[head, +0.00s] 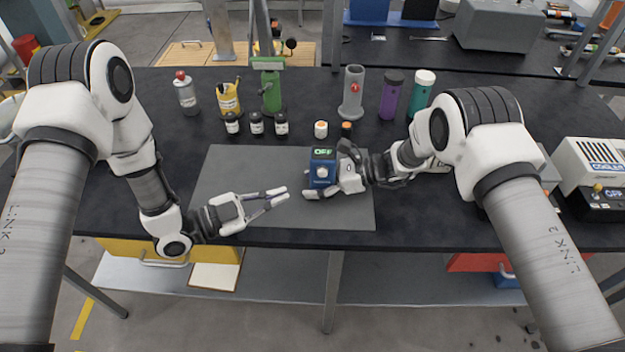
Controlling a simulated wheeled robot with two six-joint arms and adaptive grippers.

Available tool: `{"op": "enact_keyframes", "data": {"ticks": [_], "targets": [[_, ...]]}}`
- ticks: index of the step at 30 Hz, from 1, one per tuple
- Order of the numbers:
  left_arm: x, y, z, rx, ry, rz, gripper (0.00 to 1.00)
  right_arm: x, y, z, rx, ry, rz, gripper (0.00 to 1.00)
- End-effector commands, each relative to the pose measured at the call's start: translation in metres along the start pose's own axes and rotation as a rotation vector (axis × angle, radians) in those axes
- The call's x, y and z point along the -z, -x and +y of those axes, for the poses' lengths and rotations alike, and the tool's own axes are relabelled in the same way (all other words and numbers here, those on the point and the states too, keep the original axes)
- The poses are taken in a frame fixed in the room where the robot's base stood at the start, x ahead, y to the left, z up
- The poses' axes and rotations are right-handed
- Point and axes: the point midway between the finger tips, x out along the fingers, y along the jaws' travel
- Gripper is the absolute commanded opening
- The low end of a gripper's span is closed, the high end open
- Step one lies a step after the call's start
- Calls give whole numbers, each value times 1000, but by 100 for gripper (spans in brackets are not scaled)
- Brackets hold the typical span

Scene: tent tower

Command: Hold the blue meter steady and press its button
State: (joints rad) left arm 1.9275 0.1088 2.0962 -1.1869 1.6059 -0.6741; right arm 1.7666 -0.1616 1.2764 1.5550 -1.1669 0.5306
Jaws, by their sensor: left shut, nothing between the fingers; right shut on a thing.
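The blue meter (315,181) stands on the grey mat (230,170), right of its middle. Its top display reads OFF in green, and a pale round button (322,172) shows on its front. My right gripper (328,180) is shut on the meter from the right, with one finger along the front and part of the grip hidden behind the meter. My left gripper (281,196) is shut and empty over the mat, left of the meter. Its fingertips point at the meter, with a gap between them and it.
Small dark bottles (256,124), a white-capped jar (321,130) and an orange-capped bottle (347,130) stand behind the mat. Taller bottles, including a purple one (391,97), stand farther back. A cooler box (590,165) is at the right. The mat's left part is clear.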

Motion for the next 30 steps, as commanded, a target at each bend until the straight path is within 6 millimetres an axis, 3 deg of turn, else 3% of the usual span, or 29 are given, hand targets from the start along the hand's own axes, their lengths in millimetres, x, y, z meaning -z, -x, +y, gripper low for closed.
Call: {"op": "enact_keyframes", "data": {"ticks": [6,12,23,30], "targets": [[1,18,4,-94,-647,83,0,0,0,0,0,0,0,15],[0,28,8,-128,-958,142,0,0,0,0,0,0,0,15],[0,28,8,-130,-988,148,0,0,0,0,0,0,0,15],[2,1,15,-134,-988,152,0,0,0,0,0,0,0,15]]}}
